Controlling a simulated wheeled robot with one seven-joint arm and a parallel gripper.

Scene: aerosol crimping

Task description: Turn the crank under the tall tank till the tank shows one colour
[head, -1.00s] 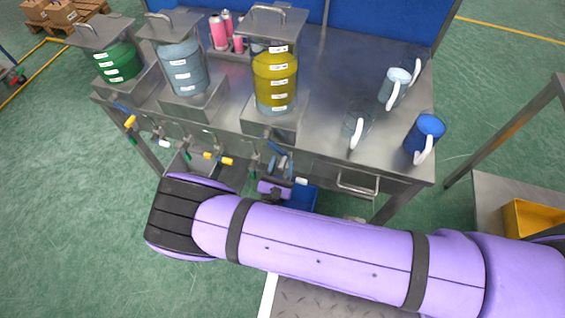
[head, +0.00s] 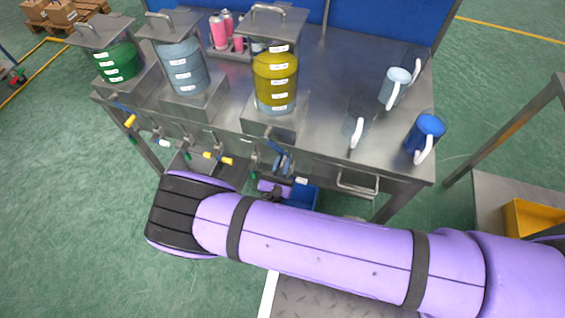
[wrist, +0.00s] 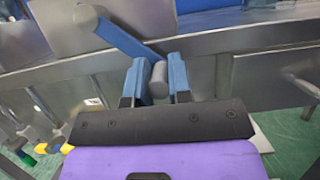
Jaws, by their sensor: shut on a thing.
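The tall tank (head: 275,78) stands on the bench in the head view, under a metal lid. Most of it shows yellow, with a paler grey-blue band at the bottom. The blue crank (wrist: 118,36) runs from upper left down to its grey handle (wrist: 158,84) in the wrist view. My gripper (wrist: 157,72) has its two blue fingers either side of that handle and is shut on it. In the head view my arm hides part of the space below the bench front.
A grey-blue tank (head: 184,70) and a green tank (head: 118,62) stand to the left. Yellow-handled taps (head: 218,158) stick out of the bench front. Clear and blue mugs (head: 425,132) stand at the right. Pink cans (head: 219,32) stand behind.

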